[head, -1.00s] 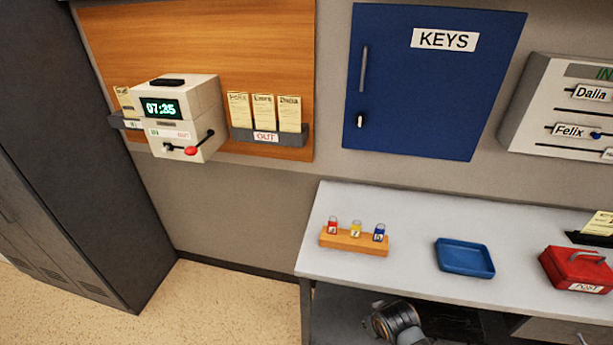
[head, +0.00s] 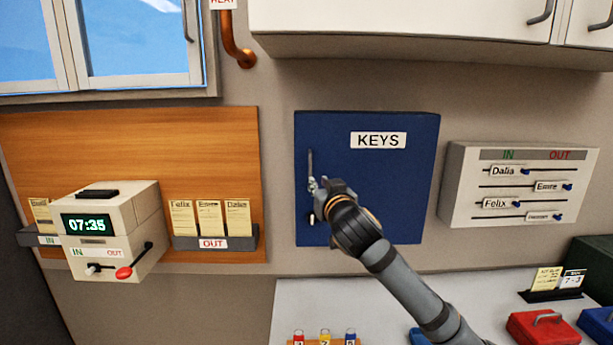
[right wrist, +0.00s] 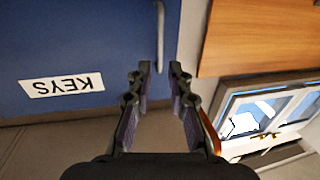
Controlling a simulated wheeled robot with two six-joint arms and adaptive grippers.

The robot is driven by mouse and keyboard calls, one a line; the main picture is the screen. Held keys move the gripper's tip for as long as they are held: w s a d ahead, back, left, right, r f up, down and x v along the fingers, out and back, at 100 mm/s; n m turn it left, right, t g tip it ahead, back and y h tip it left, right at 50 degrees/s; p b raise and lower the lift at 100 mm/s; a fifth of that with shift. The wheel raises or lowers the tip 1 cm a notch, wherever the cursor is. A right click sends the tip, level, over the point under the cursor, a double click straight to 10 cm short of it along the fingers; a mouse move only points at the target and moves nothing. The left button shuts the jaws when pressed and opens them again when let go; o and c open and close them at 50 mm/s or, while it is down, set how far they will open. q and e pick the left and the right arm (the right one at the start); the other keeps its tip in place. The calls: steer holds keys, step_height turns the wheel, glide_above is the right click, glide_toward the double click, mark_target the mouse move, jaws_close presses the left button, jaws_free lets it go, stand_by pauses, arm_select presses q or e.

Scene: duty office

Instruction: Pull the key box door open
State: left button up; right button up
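The blue key box (head: 385,185) hangs on the wall with a white KEYS label (head: 378,140); its door looks shut. My right gripper (head: 316,185) is at the handle in the head view. In the right wrist view, my right gripper (right wrist: 159,68) has its fingers apart, with the handle (right wrist: 160,40) lying between the tips; I see a gap beside it. My left gripper is not in view.
Left of the box are a wooden board (head: 130,135), card racks and a time clock (head: 110,225). An IN/OUT panel (head: 520,185) is to the right. Below, a desk (head: 300,300) holds a red box (head: 543,328) and small items. White cupboards (head: 400,25) hang above.

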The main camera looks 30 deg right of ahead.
mark_target(310, 173)
steer(key=p+x, duration=0.5)
steer(key=x, duration=0.4)
steer(key=shift+w+d, duration=0.15)
steer(key=shift+w, duration=0.15)
steer(key=shift+w+d+f, duration=0.15)
steer(key=shift+w, duration=0.2)
jaws_close()
